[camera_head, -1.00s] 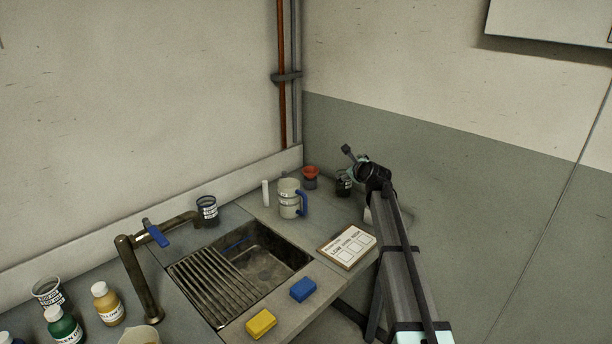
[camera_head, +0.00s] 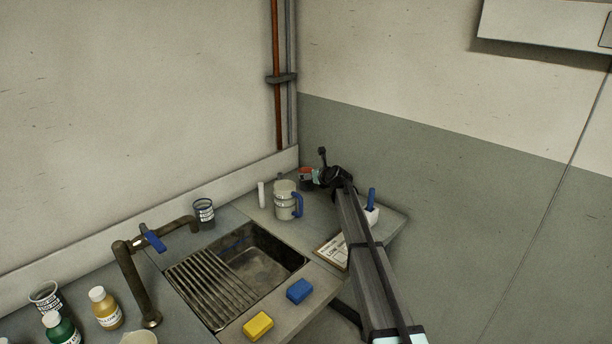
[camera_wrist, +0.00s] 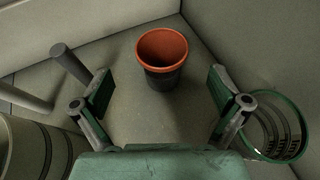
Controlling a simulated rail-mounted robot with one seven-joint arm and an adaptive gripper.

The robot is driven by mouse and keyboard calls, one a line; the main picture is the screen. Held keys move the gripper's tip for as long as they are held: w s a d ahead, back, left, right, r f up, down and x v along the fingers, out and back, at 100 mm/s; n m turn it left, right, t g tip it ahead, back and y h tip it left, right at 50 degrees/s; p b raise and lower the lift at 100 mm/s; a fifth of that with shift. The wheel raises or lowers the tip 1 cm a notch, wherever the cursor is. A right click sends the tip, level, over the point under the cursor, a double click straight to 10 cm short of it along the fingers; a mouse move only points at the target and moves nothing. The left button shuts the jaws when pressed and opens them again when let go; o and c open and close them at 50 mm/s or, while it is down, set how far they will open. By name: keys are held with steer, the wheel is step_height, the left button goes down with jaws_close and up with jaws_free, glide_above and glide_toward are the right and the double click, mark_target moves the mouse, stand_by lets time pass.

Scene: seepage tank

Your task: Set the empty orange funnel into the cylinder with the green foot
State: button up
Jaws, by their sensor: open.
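The orange funnel (camera_head: 305,172) sits in a dark cup-like holder at the back corner of the counter. In the wrist view the funnel (camera_wrist: 162,46) is upright, its wide mouth up and seemingly empty, and the dark holder (camera_wrist: 162,78) shows below its rim. My gripper (camera_head: 320,178) is beside the funnel in the head view, partly covering it. In the wrist view my gripper (camera_wrist: 160,92) is open, with one finger either side of the line to the funnel and nothing between them. I cannot make out a cylinder with a green foot.
A clear vessel with a green rim (camera_wrist: 272,132) stands close by my right finger. A pale jug with a blue handle (camera_head: 285,201) and a white upright rod (camera_head: 261,195) stand left of the funnel. The sink (camera_head: 262,262) lies nearer; walls close in the corner behind.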

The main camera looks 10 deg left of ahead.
mark_target(303, 171)
steer(key=p+x, duration=0.2)
steer(key=x, duration=0.5)
steer(key=shift+w, duration=0.2)
steer(key=c, duration=1)
